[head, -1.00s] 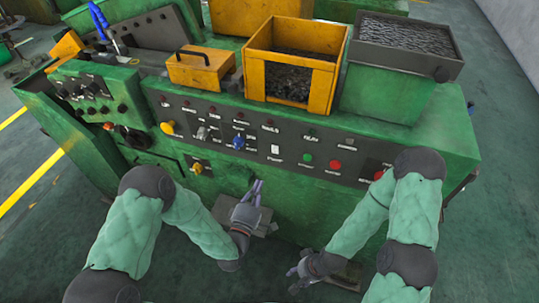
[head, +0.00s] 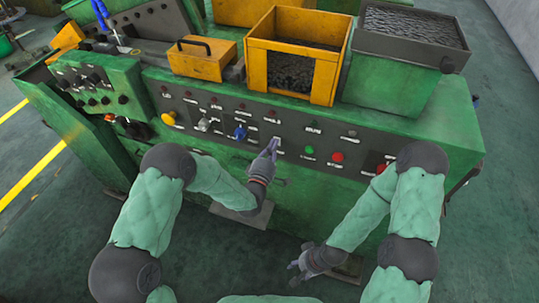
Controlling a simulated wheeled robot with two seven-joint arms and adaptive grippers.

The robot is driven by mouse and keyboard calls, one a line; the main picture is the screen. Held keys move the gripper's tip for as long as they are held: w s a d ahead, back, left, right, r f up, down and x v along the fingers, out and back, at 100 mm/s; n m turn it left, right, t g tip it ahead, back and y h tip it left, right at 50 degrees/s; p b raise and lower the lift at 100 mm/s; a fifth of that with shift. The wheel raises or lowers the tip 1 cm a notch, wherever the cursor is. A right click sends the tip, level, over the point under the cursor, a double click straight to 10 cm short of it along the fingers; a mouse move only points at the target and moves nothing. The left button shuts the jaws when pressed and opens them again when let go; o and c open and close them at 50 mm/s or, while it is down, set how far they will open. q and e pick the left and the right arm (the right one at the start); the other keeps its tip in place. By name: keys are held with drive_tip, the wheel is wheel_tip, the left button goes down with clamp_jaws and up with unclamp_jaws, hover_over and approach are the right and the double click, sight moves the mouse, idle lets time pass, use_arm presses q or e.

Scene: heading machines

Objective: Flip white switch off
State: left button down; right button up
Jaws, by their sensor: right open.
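The white switch (head: 277,140) is on the dark control panel (head: 352,148) of the green machine, above a printed label. My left gripper (head: 272,147) is raised to the panel with its fingertips right at the switch and covers part of it. I cannot tell whether the fingertips touch the switch, nor whether these fingers are open or shut. The switch's position is too small to read. My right gripper (head: 294,272) is open and empty, low in front of the machine near its base.
Near the switch are a blue knob (head: 240,132), a green button (head: 309,150) and a red button (head: 337,157). A yellow selector (head: 169,118) is further left. A yellow bin (head: 258,65) and a grey tray (head: 365,42) stand on top of the machine.

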use_arm(q)
drive_tip(key=shift+w+d, duration=0.1)
drive_tip(key=shift+w, duration=0.15)
drive_tip(key=shift+w+r+b, duration=0.1)
drive_tip(key=shift+w+b, duration=0.15)
drive_tip(key=shift+b, duration=0.1)
use_arm(e)
drive_tip(key=shift+f, duration=0.4)
drive_tip(key=shift+s, duration=0.1)
